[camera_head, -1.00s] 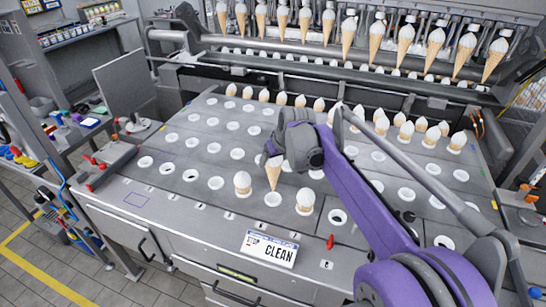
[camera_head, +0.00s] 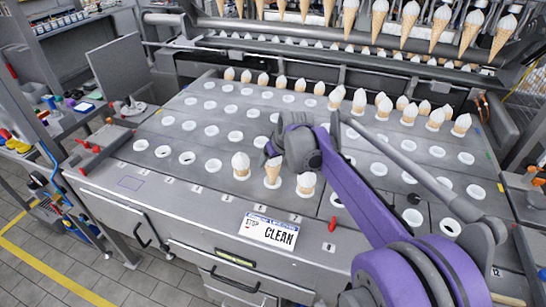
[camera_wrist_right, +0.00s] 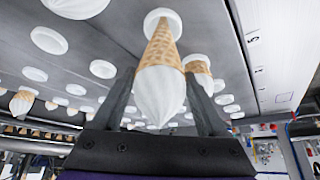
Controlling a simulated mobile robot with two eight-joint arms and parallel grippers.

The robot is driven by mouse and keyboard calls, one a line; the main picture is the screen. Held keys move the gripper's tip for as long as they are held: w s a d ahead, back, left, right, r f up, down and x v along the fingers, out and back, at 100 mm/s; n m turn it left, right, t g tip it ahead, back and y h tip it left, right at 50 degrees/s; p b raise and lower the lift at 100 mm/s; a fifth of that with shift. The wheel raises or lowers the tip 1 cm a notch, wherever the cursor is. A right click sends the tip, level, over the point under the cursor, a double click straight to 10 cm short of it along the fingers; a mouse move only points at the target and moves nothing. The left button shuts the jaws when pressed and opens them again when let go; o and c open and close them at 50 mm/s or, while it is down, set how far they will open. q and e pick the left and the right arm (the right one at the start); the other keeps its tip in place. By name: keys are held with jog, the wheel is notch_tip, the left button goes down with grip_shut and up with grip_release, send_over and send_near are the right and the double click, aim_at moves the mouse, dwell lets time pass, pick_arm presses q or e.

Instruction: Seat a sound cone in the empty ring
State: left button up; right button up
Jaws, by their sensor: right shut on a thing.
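My right gripper (camera_head: 272,160) is shut on a cone (camera_head: 272,175) with white cream on top and a tan wafer body. The cone stands upright, point down, at a white ring (camera_head: 272,185) in the front row. In the right wrist view the cone (camera_wrist_right: 160,85) is between the two fingers, its narrow end reaching the white ring (camera_wrist_right: 163,17). Whether it is fully seated cannot be told. Cones stand in the rings on either side, one to the left (camera_head: 241,166) and one to the right (camera_head: 306,184). My left gripper is not in view.
The grey plate (camera_head: 200,178) holds rows of white rings, with several cones along its back. More cones hang from a rack (camera_head: 409,22) behind. A CLEAN sign (camera_head: 268,230) and a red knob (camera_head: 333,224) are at the front edge.

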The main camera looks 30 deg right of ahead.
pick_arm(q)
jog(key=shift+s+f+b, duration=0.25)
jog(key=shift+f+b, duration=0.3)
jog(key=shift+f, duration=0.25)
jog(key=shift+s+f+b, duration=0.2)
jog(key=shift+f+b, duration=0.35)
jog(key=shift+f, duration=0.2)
pick_arm(e)
jog(key=shift+f, duration=2.4)
jog(key=o, duration=0.8)
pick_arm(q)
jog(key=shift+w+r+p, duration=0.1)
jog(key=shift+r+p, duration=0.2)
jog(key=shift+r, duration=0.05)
pick_arm(e)
jog(key=v, duration=1.1)
jog(key=shift+f, duration=0.15)
